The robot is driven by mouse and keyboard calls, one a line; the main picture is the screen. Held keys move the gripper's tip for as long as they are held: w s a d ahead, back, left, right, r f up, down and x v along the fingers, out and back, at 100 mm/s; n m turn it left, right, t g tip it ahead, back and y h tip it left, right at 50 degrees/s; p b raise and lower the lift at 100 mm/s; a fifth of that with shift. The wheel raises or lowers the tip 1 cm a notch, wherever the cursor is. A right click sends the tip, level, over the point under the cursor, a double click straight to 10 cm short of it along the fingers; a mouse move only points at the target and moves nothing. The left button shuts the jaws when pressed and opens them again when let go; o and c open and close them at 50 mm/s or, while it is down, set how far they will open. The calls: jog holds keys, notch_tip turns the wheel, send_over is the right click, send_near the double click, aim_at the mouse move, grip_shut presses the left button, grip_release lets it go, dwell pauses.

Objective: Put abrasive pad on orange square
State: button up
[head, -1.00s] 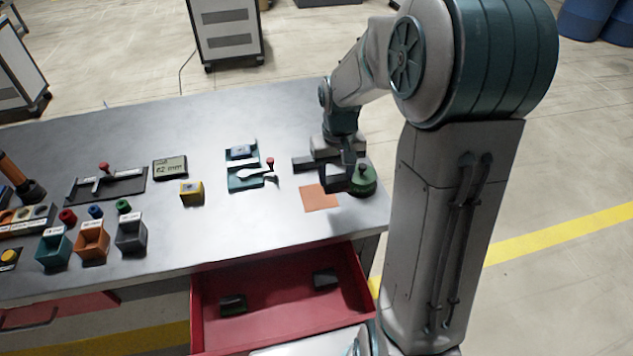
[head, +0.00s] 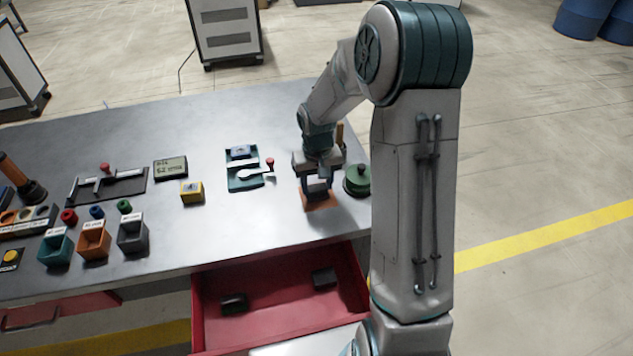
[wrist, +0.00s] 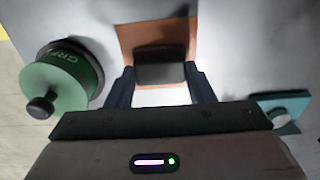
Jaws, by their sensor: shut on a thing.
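My gripper (head: 317,194) is shut on a dark block, which I take to be the abrasive pad (wrist: 160,73). In the wrist view the pad sits between the two fingers (wrist: 160,80). The orange square (head: 320,205) lies flat on the table near its right front edge, and it also shows in the wrist view (wrist: 132,36). The pad is over the orange square, with orange showing around it. Whether it touches the square or hangs just above it, I cannot tell.
A green round container (head: 357,181) with a knob stands close to the right of my gripper. A teal fixture (head: 243,180) with a red-knobbed lever is to the left. The open red drawer (head: 275,331) below holds two dark blocks. Bare table lies left of the square.

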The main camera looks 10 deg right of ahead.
aim_at(317, 187)
jog(key=shift+f, duration=0.1)
jog(key=o, duration=0.6)
jog(key=shift+f, duration=0.1)
jog(key=shift+c, duration=0.2)
jog(key=o, duration=0.4)
notch_tip(317, 187, up, 12)
jog(key=shift+s+a+r+t, duration=0.1)
jog(key=shift+s+r+t, duration=0.65)
jog(key=shift+s, duration=2.95)
jog(key=shift+s+d+r+t, duration=0.2)
jog(key=shift+s+r, duration=0.95)
jog(key=shift+s, duration=2.5)
jog(key=shift+s+a+r+t, duration=0.2)
jog(key=shift+s+r+t, duration=0.55)
jog(key=shift+s, duration=2.95)
